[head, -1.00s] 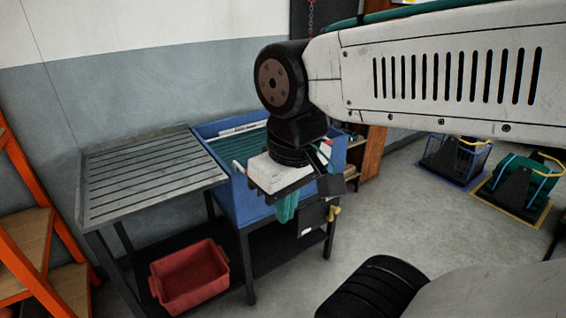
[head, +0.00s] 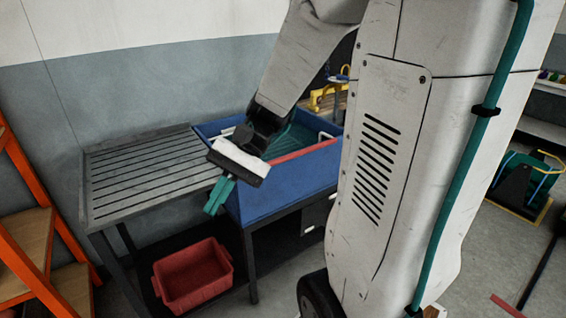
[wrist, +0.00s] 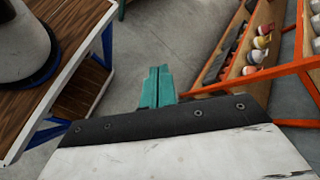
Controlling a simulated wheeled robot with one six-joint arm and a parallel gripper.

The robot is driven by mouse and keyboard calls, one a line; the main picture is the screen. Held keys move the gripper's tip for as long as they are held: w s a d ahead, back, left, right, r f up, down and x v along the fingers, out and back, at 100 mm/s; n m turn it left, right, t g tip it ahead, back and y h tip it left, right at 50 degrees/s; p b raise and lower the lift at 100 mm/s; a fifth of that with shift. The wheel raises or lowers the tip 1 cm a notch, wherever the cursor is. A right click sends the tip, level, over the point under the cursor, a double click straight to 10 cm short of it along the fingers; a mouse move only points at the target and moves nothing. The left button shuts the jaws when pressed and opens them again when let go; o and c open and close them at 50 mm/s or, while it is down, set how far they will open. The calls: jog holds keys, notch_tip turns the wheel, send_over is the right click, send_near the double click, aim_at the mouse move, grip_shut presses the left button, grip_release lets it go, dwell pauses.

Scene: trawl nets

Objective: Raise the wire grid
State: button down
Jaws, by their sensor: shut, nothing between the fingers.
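My gripper (head: 218,196) has teal fingers closed together with nothing between them. In the head view it hangs by the front left edge of the blue basin (head: 270,200), near the slatted grey draining top. In the wrist view the closed fingers (wrist: 157,87) point out over the grey floor. A teal ribbed or meshed surface (head: 292,140) shows inside the basin, with a red bar (head: 303,152) and a white handle-like piece (head: 326,137) by it. I cannot tell whether this is the wire grid. My arm hides part of the basin.
The slatted grey top (head: 140,175) adjoins the basin on the left. A red crate (head: 192,275) sits on the low shelf beneath. Orange-framed wooden shelving (head: 35,235) stands at far left. A white-edged wooden table (wrist: 60,55) and orange-framed shelves (wrist: 250,50) show in the wrist view.

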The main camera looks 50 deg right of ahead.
jog(key=w+d+f+m+t+y, duration=0.1)
jog(key=w+d+f+m+t, duration=0.3)
jog(key=d, duration=0.3)
jog(key=w+d+f+m+t, duration=0.2)
jog(key=w+d+m+t, duration=0.2)
jog(key=d+m+t, duration=0.3)
jog(key=w+d+f+m+t+y, duration=0.1)
jog(key=w+d+f+m+t, duration=0.35)
jog(key=d, duration=0.35)
jog(key=s+d+f+m+t+h, duration=0.3)
jog(key=s+d+f+m+h, duration=0.2)
jog(key=d+f+m+h, duration=0.35)
jog(key=s+d+f+m+t+h, duration=0.2)
jog(key=s+d+f+m+h, duration=0.4)
jog(key=d+h, duration=0.4)
jog(key=w+d+r, duration=0.2)
jog(key=w, duration=0.4)
jog(key=w+d+r+y, duration=0.1)
jog(key=w+r, duration=0.1)
jog(key=w, duration=0.4)
jog(key=shift+w+d+r, duration=0.3)
jog(key=shift+w+d, duration=0.05)
jog(key=shift+d, duration=0.05)
